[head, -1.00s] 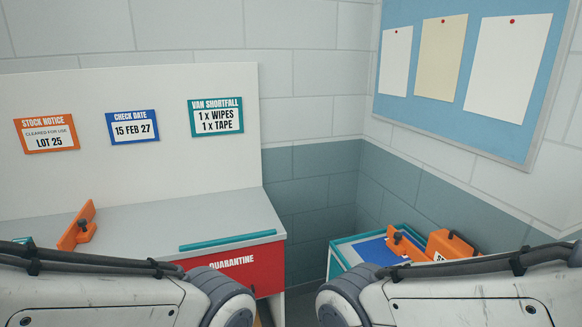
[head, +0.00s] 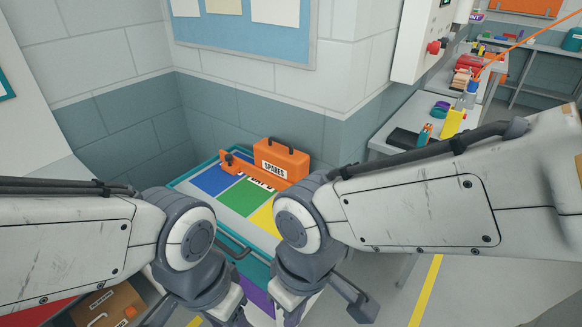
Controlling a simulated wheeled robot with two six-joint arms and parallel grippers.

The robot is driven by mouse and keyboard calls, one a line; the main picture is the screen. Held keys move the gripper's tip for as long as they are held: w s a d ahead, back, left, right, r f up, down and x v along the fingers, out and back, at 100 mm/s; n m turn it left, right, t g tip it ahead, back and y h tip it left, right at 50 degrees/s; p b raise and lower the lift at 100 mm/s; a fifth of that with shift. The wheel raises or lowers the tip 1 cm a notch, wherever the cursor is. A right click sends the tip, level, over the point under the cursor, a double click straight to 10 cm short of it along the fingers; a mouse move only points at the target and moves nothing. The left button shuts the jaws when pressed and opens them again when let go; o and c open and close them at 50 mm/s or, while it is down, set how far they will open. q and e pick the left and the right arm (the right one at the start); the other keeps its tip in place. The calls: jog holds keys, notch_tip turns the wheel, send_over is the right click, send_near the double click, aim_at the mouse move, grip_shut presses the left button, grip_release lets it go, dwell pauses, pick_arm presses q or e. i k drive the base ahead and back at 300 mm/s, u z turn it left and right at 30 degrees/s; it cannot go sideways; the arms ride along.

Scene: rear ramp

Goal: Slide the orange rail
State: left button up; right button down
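The orange rail (head: 250,171) lies across the top of a teal-edged trolley (head: 178,182), in front of an orange SPARES case (head: 283,158). A dark knob (head: 229,160) is at the rail's left end. The rail's right end runs close to my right arm's joint. The trolley top has blue (head: 212,181), green (head: 242,197) and yellow (head: 265,216) fields; my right arm covers part of the yellow one. Dark lettering beside the rail is partly hidden. Both my arms reach in low over the trolley's near side, and their fingertips do not show.
A wall corner stands behind the trolley. On the right is a bench (head: 402,127) with a yellow holder (head: 452,122) and other items. A cardboard box (head: 108,306) is at lower left. Floor shows at lower right.

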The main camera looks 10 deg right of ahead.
aim_at(232, 165)
jog(key=z, duration=0.05)
jog(key=k, duration=0.45)
jog(key=u, duration=0.7)
jog(key=i, duration=0.95)
jog(key=z, duration=0.5)
jog(key=i, duration=0.55)
jog(key=z, duration=0.55)
